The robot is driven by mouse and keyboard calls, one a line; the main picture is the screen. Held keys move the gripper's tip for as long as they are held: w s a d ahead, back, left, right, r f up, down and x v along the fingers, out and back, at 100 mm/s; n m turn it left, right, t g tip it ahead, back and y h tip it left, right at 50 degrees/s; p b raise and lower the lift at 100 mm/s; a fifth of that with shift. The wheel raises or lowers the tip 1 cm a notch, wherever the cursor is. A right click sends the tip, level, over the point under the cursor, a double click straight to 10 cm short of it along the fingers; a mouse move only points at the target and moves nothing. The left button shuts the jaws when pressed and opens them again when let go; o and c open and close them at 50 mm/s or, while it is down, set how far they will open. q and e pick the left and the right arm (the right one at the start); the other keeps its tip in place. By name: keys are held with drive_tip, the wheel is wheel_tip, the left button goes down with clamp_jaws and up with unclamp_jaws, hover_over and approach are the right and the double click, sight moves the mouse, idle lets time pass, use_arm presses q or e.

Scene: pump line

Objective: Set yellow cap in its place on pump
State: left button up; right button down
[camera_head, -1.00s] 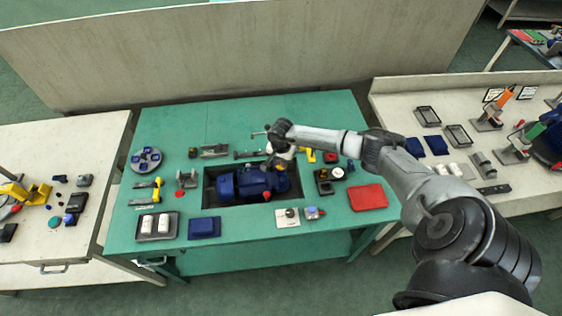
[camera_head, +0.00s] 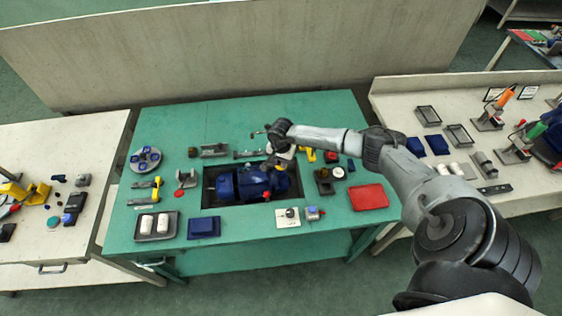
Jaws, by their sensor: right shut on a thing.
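The blue pump (camera_head: 229,187) lies in the dark recess in the middle of the green table. My right gripper (camera_head: 271,167) reaches in from the right, fingers down, over the right end of the pump. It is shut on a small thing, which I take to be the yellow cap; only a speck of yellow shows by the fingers. The cap's outline and any contact with the pump are too small and covered to tell. My left gripper is out of view.
Around the recess stand a red pad (camera_head: 368,197), a blue pad (camera_head: 204,227), a tray with white cylinders (camera_head: 140,227), a round grey holder (camera_head: 145,160) and a yellow tool (camera_head: 310,155).

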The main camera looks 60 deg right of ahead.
idle(0.3)
drive_tip(key=shift+b, duration=0.3)
idle(0.4)
drive_tip(key=c, duration=1)
unclamp_jaws()
drive_tip(key=shift+r+p, duration=1.05)
drive_tip(key=shift+r, duration=0.45)
drive_tip(key=shift+r+p, duration=0.9)
drive_tip(key=shift+r, duration=0.55)
